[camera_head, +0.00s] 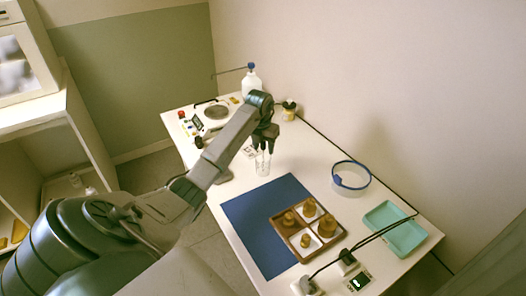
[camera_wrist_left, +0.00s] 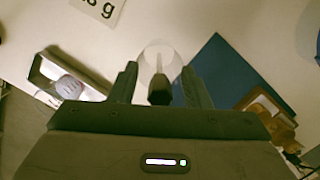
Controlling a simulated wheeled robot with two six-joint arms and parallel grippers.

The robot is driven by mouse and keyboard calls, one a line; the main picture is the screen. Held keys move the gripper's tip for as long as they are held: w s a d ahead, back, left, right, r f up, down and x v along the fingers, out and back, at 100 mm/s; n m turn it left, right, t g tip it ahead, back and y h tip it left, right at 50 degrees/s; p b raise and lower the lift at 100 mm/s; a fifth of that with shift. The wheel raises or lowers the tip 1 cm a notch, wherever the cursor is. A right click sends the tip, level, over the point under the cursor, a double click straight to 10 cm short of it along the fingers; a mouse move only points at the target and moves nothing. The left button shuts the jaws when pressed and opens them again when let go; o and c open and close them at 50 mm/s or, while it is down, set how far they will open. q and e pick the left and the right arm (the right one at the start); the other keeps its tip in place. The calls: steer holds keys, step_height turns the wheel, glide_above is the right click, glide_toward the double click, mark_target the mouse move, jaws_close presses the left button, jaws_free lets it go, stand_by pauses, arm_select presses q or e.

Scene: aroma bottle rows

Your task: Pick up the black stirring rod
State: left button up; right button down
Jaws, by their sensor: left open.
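My left gripper (camera_head: 266,136) is open and points down over a clear glass beaker (camera_head: 262,164) on the white table. In the left wrist view the two fingers (camera_wrist_left: 158,82) stand apart. The dark end of the stirring rod (camera_wrist_left: 159,92) shows between them, with a gap on each side. A paler thin part of it runs on toward the round rim of the beaker (camera_wrist_left: 150,52). In the head view the rod is hard to tell from the dark fingers. My right gripper is not in view.
A blue mat (camera_head: 245,212) lies beside the beaker. A brown divided tray (camera_head: 327,247) with several wooden pieces sits at its edge. A teal tray (camera_head: 394,229) and a blue ring (camera_head: 351,186) lie to the right. A white bottle (camera_head: 251,84) and a hotplate device (camera_head: 207,122) stand behind.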

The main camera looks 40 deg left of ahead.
arm_select(q)
steer(key=shift+c, duration=0.9)
steer(key=c, duration=0.7)
steer(key=shift+c, duration=0.2)
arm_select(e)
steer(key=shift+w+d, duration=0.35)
